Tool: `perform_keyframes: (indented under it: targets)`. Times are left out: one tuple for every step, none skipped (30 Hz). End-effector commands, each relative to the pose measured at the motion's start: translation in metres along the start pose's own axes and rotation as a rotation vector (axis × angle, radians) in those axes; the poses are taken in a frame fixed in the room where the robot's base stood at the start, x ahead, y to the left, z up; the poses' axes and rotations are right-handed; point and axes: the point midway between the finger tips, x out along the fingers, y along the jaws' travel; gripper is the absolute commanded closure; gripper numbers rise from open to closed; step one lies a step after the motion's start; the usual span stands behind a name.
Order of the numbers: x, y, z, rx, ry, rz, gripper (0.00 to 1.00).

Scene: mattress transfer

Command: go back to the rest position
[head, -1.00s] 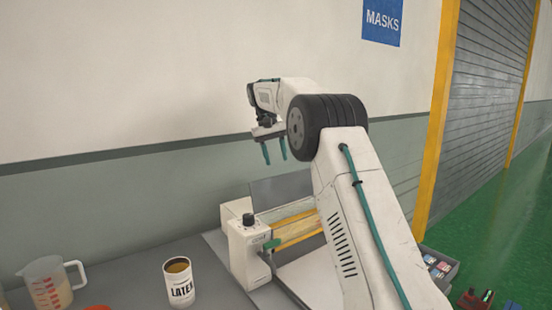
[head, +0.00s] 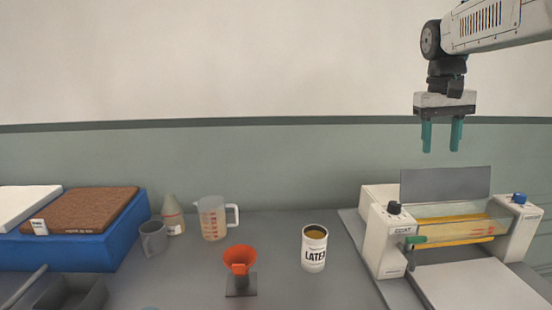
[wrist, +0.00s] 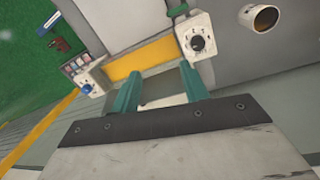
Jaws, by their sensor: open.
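My gripper (head: 441,137) hangs in the air above the roller machine (head: 384,240), at the upper right of the head view. Its two teal fingers point down, apart, with nothing between them. In the wrist view my gripper (wrist: 160,88) also shows its fingers spread and empty, with the machine (wrist: 196,36) beyond them. My arm reaches in from the right edge of the head view, clear of the counter.
A LATEX can (head: 314,252), a red funnel on a stand (head: 240,260), a measuring jug (head: 212,220), a grey mug (head: 153,238) and a bottle (head: 173,215) stand on the counter (head: 190,285). A blue block (head: 125,235) bears a brown slab (head: 85,208) at left.

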Motion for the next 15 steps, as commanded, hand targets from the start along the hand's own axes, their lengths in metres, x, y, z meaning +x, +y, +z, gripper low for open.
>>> perform_keyframes:
  targets:
    - [-0.002,-0.006,0.022,-0.010,0.012,-0.007,0.55]
    - [-0.001,-0.009,0.034,-0.015,0.017,-0.011,0.55]
    - [0.001,-0.013,0.049,-0.023,0.025,-0.016,0.55]
    - [0.003,-0.016,0.060,-0.029,0.031,-0.019,0.55]
    - [0.004,-0.019,0.072,-0.034,0.036,-0.023,0.55]
    - [0.008,-0.023,0.088,-0.041,0.043,-0.029,0.55]
    - [0.011,-0.025,0.099,-0.046,0.048,-0.033,0.55]
    - [0.015,-0.028,0.111,-0.051,0.053,-0.038,0.55]
    - [0.019,-0.032,0.126,-0.058,0.061,-0.043,0.55]
    - [0.024,-0.034,0.138,-0.064,0.066,-0.047,0.55]
    - [0.028,-0.036,0.150,-0.069,0.071,-0.051,0.55]
    - [0.035,-0.039,0.165,-0.075,0.078,-0.056,0.55]
    - [0.040,-0.042,0.176,-0.080,0.083,-0.061,0.55]
    - [0.046,-0.044,0.188,-0.085,0.088,-0.065,0.55]
    - [0.054,-0.047,0.202,-0.091,0.095,-0.072,0.55]
